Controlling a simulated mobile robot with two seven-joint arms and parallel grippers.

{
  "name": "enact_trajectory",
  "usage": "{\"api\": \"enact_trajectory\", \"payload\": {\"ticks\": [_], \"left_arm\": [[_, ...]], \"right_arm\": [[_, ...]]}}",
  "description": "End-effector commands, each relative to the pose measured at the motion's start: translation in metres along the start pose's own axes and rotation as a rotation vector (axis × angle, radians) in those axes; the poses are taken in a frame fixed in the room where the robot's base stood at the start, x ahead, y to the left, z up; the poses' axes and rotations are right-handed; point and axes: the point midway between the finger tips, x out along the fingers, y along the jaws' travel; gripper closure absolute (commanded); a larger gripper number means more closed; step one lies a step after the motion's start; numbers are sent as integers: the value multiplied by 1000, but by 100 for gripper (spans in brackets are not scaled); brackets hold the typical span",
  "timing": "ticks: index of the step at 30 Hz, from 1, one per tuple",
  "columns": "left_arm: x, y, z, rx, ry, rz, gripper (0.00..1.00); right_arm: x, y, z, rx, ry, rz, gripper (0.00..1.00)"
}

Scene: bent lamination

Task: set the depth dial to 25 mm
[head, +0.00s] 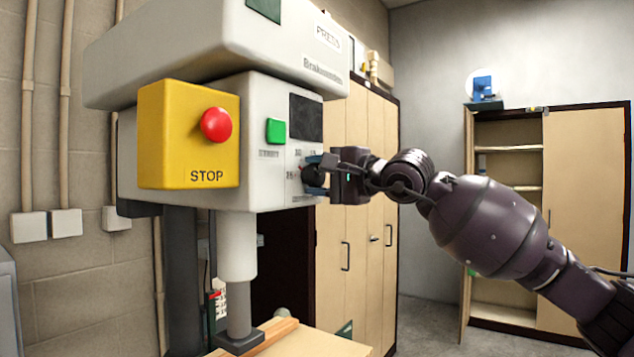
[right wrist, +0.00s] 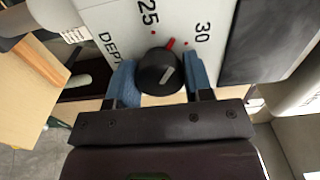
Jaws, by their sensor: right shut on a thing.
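The depth dial is a round black knob (right wrist: 158,70) on the light grey panel of the press, with a white line on its cap and a red pointer at its edge. In the right wrist view the red pointer lies between the printed 25 and 30. Part of the word DEPTH shows beside it. My right gripper (right wrist: 160,80) has its blue fingertips on both sides of the knob, shut on it. In the head view my right gripper (head: 322,170) reaches the panel from the right and covers part of the dial (head: 312,177). My left gripper is not in view.
A yellow box (head: 160,135) with a red STOP button (head: 216,125) sits left of the panel. A green button (head: 275,131) and a dark rectangle (head: 306,117) are close to the dial. The press ram (head: 236,245) stands below. Cabinets (head: 590,200) stand behind.

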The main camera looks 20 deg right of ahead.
Motion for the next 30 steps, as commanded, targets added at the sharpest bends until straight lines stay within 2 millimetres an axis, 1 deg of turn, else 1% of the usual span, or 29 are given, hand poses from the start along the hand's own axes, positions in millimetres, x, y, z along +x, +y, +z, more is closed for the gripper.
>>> {"api": "enact_trajectory", "payload": {"ticks": [2,6,15,22,30], "left_arm": [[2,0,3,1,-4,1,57],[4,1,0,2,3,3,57],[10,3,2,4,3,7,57],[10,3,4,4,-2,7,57],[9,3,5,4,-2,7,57]], "right_arm": [[1,3,0,-72,0,1,77],[1,3,0,-201,0,2,77],[1,2,0,-432,-1,2,77],[1,2,0,-543,-2,2,77],[0,2,0,-595,-2,2,77]]}}
